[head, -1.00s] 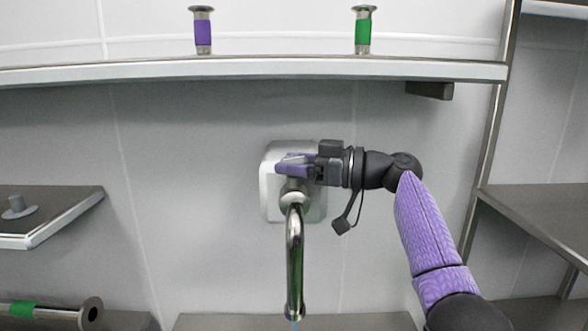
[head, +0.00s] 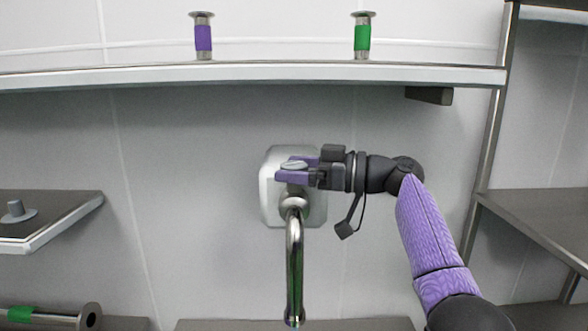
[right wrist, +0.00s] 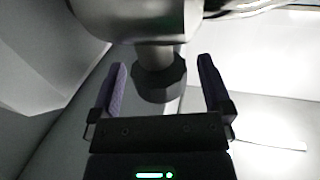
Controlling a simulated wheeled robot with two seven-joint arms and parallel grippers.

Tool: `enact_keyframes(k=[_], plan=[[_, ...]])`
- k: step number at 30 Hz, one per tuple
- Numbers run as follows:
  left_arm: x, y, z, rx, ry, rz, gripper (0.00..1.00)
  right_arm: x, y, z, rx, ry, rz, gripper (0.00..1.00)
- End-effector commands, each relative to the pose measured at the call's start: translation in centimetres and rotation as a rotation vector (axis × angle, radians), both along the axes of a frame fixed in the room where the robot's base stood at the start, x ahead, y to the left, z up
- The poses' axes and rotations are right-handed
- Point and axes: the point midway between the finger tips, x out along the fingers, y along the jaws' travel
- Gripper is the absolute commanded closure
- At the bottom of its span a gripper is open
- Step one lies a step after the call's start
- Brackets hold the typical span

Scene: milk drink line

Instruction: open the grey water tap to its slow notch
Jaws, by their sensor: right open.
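The grey metal water tap (head: 294,255) stands out from a pale wall plate (head: 270,195), its curved spout hanging down. Its small grey handle (head: 293,165) is at the top. My right gripper (head: 284,168) is open, with its purple fingers on either side of the handle. In the right wrist view, the open right gripper (right wrist: 160,80) has a dark faceted knob (right wrist: 158,82) between its fingers, with gaps at both sides. A small bluish trace shows at the spout's lower end; I cannot tell how much water runs. My left gripper is not in view.
A long shelf (head: 270,76) above holds a purple-banded cylinder (head: 203,37) and a green-banded one (head: 362,37). A left shelf (head: 60,212) carries a small grey peg piece (head: 17,211). Shelving (head: 535,215) stands at the right. The wall around the tap is clear.

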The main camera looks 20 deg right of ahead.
Motion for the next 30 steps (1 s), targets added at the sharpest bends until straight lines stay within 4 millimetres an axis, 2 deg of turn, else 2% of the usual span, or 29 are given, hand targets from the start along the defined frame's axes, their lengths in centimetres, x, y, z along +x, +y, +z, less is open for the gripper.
enact_keyframes(k=[9, 12, 16, 30], plan=[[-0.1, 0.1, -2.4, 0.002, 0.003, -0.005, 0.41, -3.8, -6.4, -0.4, -0.001, 0.000, -0.004, 0.00], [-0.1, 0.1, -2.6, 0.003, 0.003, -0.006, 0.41, -4.5, -7.7, -0.2, 0.001, 0.001, -0.003, 0.00], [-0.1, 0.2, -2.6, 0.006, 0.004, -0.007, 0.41, -4.9, -8.2, -0.1, -0.001, 0.001, -0.001, 0.00], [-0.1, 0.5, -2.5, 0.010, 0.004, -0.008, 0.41, -4.9, -8.2, -0.1, -0.001, 0.001, 0.000, 0.00]])
